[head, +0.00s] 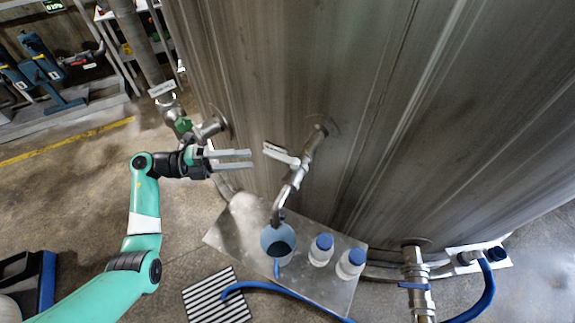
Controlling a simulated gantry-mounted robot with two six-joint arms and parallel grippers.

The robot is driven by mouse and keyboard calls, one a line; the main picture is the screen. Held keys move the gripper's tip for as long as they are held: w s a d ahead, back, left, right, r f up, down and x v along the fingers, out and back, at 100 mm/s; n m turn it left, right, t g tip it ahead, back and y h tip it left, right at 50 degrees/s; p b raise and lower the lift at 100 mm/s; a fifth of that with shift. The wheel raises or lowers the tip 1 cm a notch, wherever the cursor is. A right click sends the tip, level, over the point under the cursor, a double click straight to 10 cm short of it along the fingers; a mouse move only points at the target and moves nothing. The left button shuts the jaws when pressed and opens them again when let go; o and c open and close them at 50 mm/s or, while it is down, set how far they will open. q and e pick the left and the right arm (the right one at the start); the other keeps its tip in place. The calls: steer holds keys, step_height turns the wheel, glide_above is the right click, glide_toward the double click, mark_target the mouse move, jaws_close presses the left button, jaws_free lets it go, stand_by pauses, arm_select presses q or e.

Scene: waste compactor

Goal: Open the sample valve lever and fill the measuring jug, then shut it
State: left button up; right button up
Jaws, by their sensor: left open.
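The sample valve (303,168) sticks out of the big metal tank wall, and its spout bends down. Its pale lever (281,153) points left from the valve body. The blue measuring jug (278,241) stands upright on a metal shelf (232,232), under the spout. I cannot tell how much is in it, and no stream shows clearly. My left gripper (251,159) is open and empty, its two fingers pointing right at the lever, with a small gap between the fingertips and the lever's end. My right gripper is not in view.
Two bottles with blue caps (321,250) (350,263) stand right of the jug. A blue hose (270,288) runs below the shelf by a floor grate (215,298). Another valve with a green handle (183,126) sits behind my left gripper. A lower pipe (416,275) is at right.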

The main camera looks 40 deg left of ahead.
mark_target(281, 154)
arm_select(q)
steer(key=x, duration=1.1)
steer(key=shift+w+a+r+b, duration=0.1)
steer(key=shift+w+r+b, duration=0.1)
steer(key=shift+w+b, duration=0.2)
jaws_close()
stand_by(0.9)
